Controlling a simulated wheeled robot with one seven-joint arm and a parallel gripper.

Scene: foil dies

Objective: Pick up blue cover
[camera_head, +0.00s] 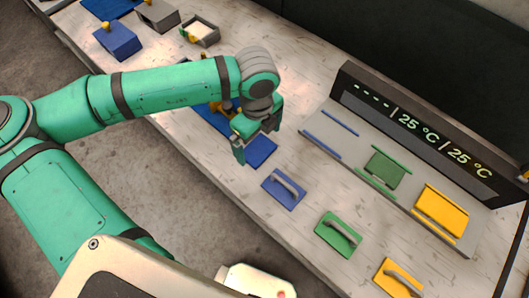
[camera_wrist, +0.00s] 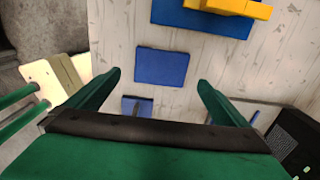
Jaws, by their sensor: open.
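The blue cover (camera_head: 284,188), a flat blue plate with a grey raised handle, lies on the table at the front of the grey die station. It also shows in the wrist view (camera_wrist: 130,103), low between the fingers and partly hidden by my gripper. My gripper (camera_head: 258,138) is open and empty, above the table and up-left of the blue cover in the head view. In the wrist view its two green fingers (camera_wrist: 160,79) are spread wide. A plain blue square plate (camera_wrist: 162,66) lies below them, and it shows under the gripper in the head view (camera_head: 261,152).
A green cover (camera_head: 350,236) and a yellow cover (camera_head: 389,286) lie in line with the blue one. The station (camera_head: 310,128) has blue rails, a green plate, a yellow plate and a dark display (camera_head: 430,130). A yellow item (camera_wrist: 235,7) sits on a blue mat. Blue and grey boxes stand top left.

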